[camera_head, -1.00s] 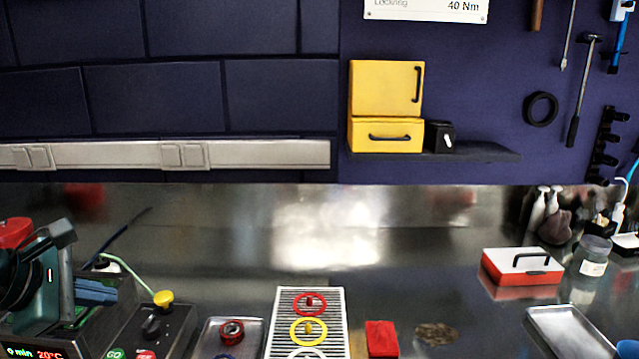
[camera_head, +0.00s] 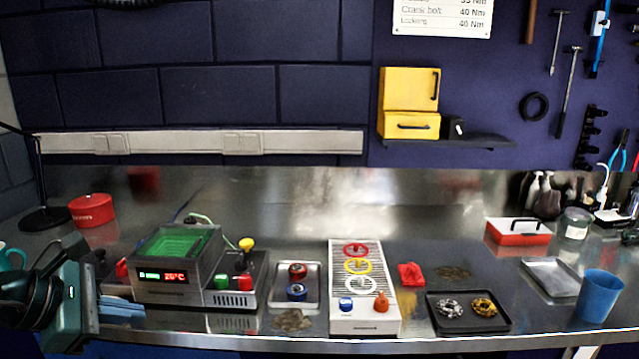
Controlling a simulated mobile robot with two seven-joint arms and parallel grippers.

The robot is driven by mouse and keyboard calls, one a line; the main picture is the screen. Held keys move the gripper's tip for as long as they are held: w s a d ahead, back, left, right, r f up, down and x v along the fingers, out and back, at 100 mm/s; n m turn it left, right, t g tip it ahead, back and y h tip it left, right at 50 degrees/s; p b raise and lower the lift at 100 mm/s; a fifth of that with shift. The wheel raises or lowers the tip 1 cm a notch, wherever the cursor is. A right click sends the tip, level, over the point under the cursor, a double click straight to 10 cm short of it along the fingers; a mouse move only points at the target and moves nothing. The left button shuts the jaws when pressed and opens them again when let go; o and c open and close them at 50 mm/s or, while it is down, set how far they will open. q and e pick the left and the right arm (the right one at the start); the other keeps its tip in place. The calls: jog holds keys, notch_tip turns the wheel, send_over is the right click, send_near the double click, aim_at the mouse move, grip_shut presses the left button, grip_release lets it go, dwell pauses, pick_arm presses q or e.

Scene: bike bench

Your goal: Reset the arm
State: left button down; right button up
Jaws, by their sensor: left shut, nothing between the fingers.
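My left gripper (camera_head: 122,309) shows at the lower left, on the end of my dark and teal arm. Its blue fingers point right and are shut with nothing between them. They are in front of the bench, just left of and below the grey machine (camera_head: 172,291) with the green-lit top and red display. I cannot tell if they touch anything. My right gripper is not in view.
A control box (camera_head: 233,297) with a yellow knob joins the machine. A ribbed rack (camera_head: 365,324) with coloured rings, a black tray (camera_head: 468,325) and a blue cup (camera_head: 598,296) stand rightward. A red tin (camera_head: 92,210) is behind my arm. Open metal bench lies behind the rack.

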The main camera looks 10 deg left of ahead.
pick_arm(q)
jog(key=d+f+n+t+h+p, duration=0.1)
jog(key=d+f+n+t+h, duration=0.15)
jog(key=d+n+h, duration=0.5)
notch_tip(320, 180, down, 13)
jog(key=s+d+n+t+y+p, duration=0.25)
jog(key=n+t+y, duration=0.45)
jog(key=n, duration=2.1)
jog(key=s+d+f+n+g+y, duration=0.2)
jog(key=s+d+f+n+g, duration=0.5)
jog(key=d+f+n, duration=0.2)
notch_tip(320, 180, down, 2)
jog(key=shift+s+d+f+p, duration=0.1)
jog(key=shift+s+d+p, duration=0.15)
jog(key=shift+p, duration=0.1)
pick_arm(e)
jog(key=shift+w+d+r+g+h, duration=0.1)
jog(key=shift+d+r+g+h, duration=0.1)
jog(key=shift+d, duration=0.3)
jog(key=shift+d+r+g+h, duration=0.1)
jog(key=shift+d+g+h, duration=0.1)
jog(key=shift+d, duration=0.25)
